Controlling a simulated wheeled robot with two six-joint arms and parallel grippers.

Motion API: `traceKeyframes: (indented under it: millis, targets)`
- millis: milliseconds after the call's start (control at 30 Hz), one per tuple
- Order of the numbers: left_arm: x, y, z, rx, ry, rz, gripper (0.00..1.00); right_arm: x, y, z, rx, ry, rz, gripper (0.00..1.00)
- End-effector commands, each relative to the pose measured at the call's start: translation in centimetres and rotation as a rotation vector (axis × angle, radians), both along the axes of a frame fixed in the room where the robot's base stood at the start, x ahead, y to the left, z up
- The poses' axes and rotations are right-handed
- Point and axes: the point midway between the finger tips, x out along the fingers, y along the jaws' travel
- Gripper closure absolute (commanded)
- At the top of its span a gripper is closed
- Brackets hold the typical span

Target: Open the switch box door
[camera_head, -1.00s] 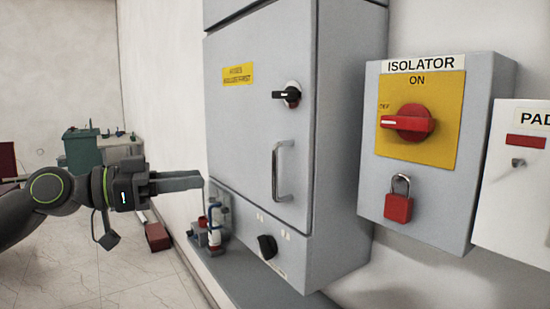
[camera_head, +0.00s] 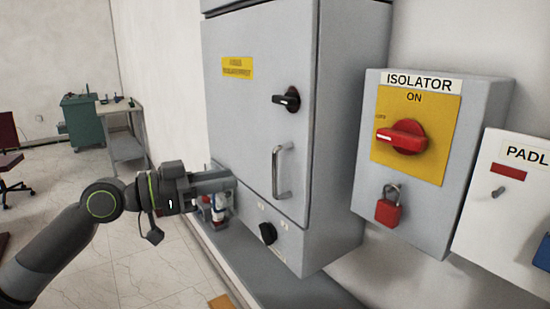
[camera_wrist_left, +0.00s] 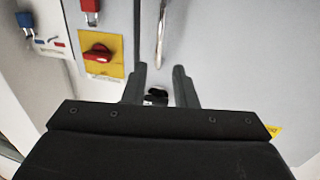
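The switch box (camera_head: 260,120) is a tall grey cabinet with its front door closed. The door has a black rotary knob (camera_head: 287,100), a yellow label (camera_head: 237,68) and a metal pull handle (camera_head: 281,170). My left gripper (camera_head: 228,183) is in front of the box's lower left, left of the pull handle and apart from it. In the left wrist view my left gripper (camera_wrist_left: 162,82) is open and empty. The pull handle (camera_wrist_left: 161,35) shows beyond the fingertips there, and the black knob (camera_wrist_left: 157,95) shows between the fingers, partly hidden. My right gripper is not in view.
A lower black knob (camera_head: 267,233) sits under the door. The isolator box (camera_head: 367,150) with red switch and padlock (camera_head: 389,207) is to the right, beside a white padlock box (camera_head: 505,220). Open floor lies left.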

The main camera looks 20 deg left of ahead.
Motion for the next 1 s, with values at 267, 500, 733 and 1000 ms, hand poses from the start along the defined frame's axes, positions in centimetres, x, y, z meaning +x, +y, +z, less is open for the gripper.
traceKeyframes:
  millis: [267,500,733,1000]
  targets:
    - [1.6,-1.9,0.3,-0.005,0.000,-0.002,0.75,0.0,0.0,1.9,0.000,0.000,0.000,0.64]
    - [3.1,-3.7,0.2,-0.005,0.000,-0.003,0.75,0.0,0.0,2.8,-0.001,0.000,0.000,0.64]
    - [4.9,-5.7,0.1,-0.005,0.000,-0.002,0.75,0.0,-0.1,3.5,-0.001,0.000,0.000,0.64]
    - [6.7,-7.7,0.0,-0.003,0.000,-0.001,0.75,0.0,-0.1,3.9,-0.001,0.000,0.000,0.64]
